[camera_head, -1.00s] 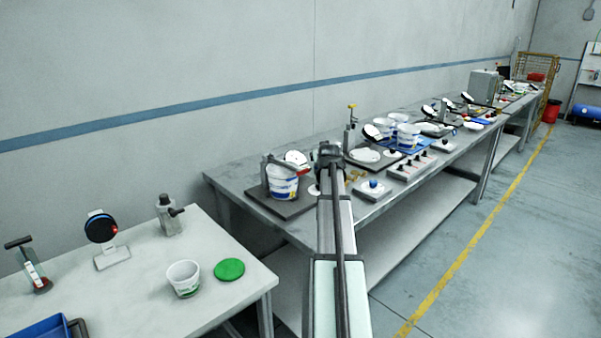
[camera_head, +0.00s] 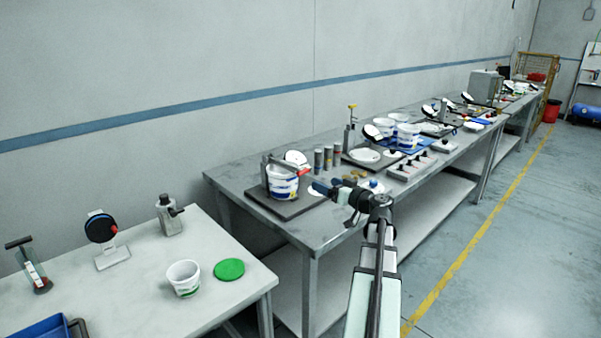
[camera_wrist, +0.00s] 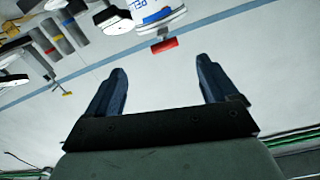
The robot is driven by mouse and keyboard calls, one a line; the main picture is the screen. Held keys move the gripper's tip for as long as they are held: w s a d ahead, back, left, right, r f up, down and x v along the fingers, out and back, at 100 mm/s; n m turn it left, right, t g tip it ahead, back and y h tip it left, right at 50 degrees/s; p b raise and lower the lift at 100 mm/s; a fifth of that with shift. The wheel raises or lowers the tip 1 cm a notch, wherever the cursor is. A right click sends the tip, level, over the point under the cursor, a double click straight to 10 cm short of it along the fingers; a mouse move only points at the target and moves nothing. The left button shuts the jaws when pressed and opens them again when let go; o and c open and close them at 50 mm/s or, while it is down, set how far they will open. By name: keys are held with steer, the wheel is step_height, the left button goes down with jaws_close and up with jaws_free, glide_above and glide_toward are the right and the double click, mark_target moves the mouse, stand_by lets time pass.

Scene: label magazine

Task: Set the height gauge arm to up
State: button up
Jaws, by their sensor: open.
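A post with a dark arm, which looks like the height gauge (camera_head: 265,170), stands on a dark base plate at the left end of the long bench. Its arm slopes down to the right across a white tub (camera_head: 282,184) and ends in a red tip (camera_head: 303,172). The red tip also shows in the wrist view (camera_wrist: 165,45), beside the tub (camera_wrist: 150,14). My gripper (camera_head: 318,187) points left, just right of the tub and red tip. In the wrist view its two blue fingers (camera_wrist: 160,85) are apart with nothing between them.
Several grey cylinders (camera_head: 328,158) stand behind my gripper. A blue knob (camera_head: 373,184) on a small box lies close to its right. A yellow-topped post (camera_head: 351,115) stands farther back. A nearer table (camera_head: 150,290) at left holds a cup and a green lid (camera_head: 229,269).

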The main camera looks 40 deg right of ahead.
mark_target(304, 172)
steer(key=w, duration=1.3)
steer(key=shift+w+a+r, duration=0.15)
steer(key=shift+r, duration=0.1)
steer(key=shift+c, duration=0.4)
steer(key=c, duration=1.3)
steer(key=shift+r, duration=0.15)
